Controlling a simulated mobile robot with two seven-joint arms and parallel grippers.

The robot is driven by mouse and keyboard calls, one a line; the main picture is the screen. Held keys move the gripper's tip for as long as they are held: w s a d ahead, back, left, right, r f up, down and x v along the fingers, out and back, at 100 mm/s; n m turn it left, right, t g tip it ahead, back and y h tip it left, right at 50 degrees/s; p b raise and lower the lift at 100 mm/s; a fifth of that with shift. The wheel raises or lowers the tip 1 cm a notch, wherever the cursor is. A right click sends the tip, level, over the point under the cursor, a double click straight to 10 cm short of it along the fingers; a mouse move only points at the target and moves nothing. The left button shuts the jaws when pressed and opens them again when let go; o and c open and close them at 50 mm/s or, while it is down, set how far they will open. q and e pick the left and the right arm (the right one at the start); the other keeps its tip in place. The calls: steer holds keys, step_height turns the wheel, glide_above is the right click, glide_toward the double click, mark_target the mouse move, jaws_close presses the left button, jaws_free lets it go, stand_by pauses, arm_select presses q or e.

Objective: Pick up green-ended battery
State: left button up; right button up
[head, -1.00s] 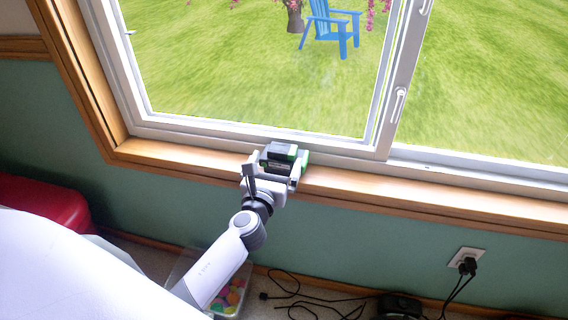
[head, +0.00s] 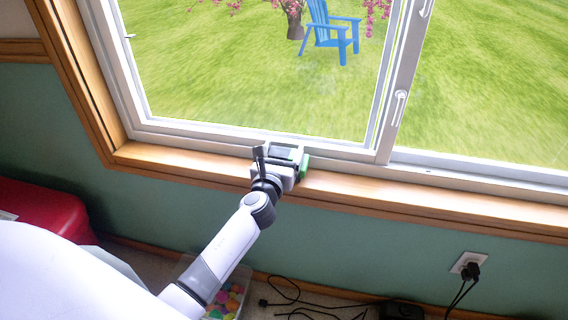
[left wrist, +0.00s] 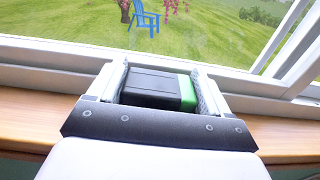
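The green-ended battery (left wrist: 150,88) is a black block with a bright green right end, at the wooden window sill in the left wrist view. In the head view its green end (head: 305,165) shows just right of my left gripper (head: 284,158). In the left wrist view, the fingers of my left gripper (left wrist: 162,88) stand wide apart, one at each end of the battery. Little or no gap shows at either end, and I cannot tell whether they press on it. The battery's underside is hidden. My right gripper is not in view.
The wooden sill (head: 400,198) runs along the white-framed window (head: 250,138), close behind the battery. The sill to the right is clear. Below are a red box (head: 45,212), a clear bin of colourful pieces (head: 232,297), and an outlet with plugged cords (head: 469,265).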

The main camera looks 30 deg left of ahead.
arm_select(q)
steer(key=shift+r, duration=0.1)
steer(key=shift+c, duration=1.2)
